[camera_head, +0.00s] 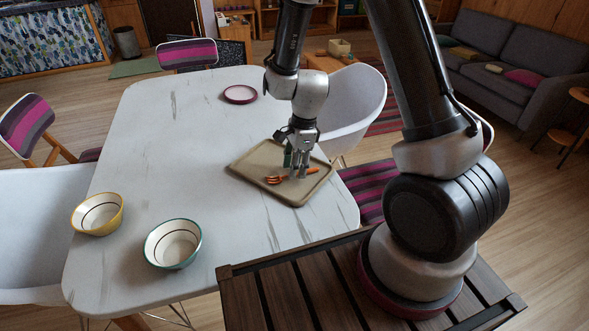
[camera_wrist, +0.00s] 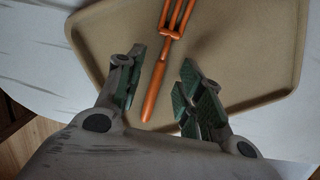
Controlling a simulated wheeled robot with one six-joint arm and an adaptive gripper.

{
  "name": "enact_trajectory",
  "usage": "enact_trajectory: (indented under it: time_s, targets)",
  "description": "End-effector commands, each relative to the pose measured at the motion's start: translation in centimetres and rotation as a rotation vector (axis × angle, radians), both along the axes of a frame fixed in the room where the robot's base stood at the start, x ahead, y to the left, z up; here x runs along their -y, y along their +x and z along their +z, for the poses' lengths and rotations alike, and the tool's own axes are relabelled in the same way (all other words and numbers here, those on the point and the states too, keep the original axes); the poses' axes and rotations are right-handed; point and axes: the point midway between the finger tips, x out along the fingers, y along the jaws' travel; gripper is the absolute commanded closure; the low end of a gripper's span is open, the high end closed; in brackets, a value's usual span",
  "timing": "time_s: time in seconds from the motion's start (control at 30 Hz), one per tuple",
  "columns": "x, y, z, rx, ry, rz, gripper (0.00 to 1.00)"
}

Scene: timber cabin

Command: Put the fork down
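The orange fork (camera_head: 274,180) is at the tan tray (camera_head: 247,163) on the white table, tines to the left in the head view. It appears to lie flat on the tray floor. My gripper (camera_head: 297,172) is low over the tray, right above the fork. In the wrist view the fork (camera_wrist: 157,80) passes between the two green-padded fingers of my gripper (camera_wrist: 160,92), with a gap on each side. The fingers are apart and hold nothing. The head view partly hides the fork's middle behind the fingers.
A yellow bowl (camera_head: 97,214) and a teal-rimmed bowl (camera_head: 173,244) stand at the table's front left. A dark red plate (camera_head: 240,94) lies at the back. The table's (camera_head: 180,150) middle left is clear. A white chair (camera_head: 354,100) stands close to the right edge.

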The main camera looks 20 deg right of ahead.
Motion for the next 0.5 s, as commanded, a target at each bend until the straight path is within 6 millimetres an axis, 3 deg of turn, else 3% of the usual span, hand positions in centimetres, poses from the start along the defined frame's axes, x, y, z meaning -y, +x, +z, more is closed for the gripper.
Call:
enact_trajectory:
  time_s: [0.3,0.5]
  targets:
    - [1.1,0.1,7.1,0.006,0.001,-0.001,0.63]
    - [1.6,0.1,10.0,0.003,0.0,0.001,0.63]
